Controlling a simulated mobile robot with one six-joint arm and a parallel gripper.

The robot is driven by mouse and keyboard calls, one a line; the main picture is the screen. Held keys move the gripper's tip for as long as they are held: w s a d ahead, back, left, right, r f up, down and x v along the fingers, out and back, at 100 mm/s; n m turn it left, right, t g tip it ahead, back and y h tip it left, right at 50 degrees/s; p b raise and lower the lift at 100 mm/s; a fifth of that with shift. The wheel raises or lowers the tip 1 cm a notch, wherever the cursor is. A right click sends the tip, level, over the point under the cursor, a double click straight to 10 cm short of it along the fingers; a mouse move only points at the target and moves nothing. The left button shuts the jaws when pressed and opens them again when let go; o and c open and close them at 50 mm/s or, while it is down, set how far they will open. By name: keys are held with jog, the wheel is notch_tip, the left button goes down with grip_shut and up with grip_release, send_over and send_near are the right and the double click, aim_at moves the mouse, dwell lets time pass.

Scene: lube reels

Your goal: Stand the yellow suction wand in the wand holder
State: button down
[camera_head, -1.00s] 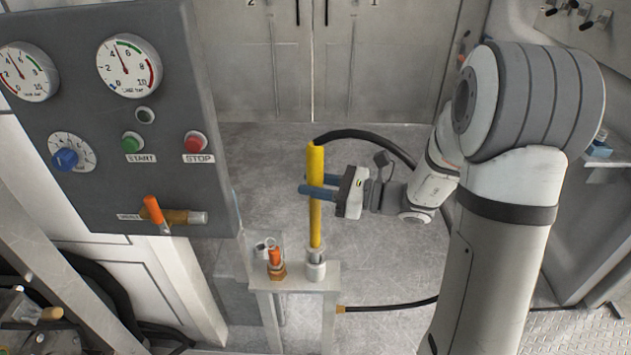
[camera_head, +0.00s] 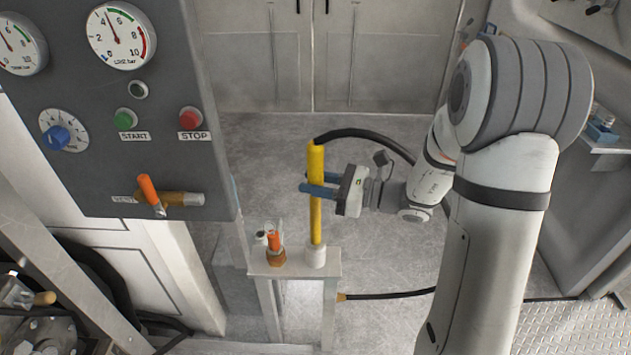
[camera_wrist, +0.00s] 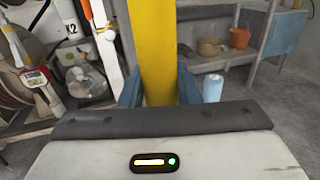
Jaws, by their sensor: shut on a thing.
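The yellow suction wand (camera_head: 315,160) stands upright in the head view, with a black hose curving from its top. My gripper (camera_head: 309,184) is shut on the upper half of its shaft, with blue fingers on either side. The wand also fills the upper middle of the wrist view (camera_wrist: 153,45), between the blue fingers. The wand holder is a short white cup (camera_head: 316,259) on the right of a small stand. The wand's lower end meets the cup's mouth, and its silver tip is hidden, apparently inside the cup.
An orange-handled valve (camera_head: 275,250) is on the stand (camera_head: 295,268), left of the cup. A grey gauge panel (camera_head: 85,175) with an orange lever (camera_head: 150,192) stands at left. A black hose (camera_head: 390,294) runs right from the stand. Open floor lies behind the wand.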

jog(key=shift+f, duration=0.3)
dwell(0.5)
jog(key=c, duration=1)
grip_release()
jog(key=v, duration=0.7)
jog(key=shift+d, duration=0.35)
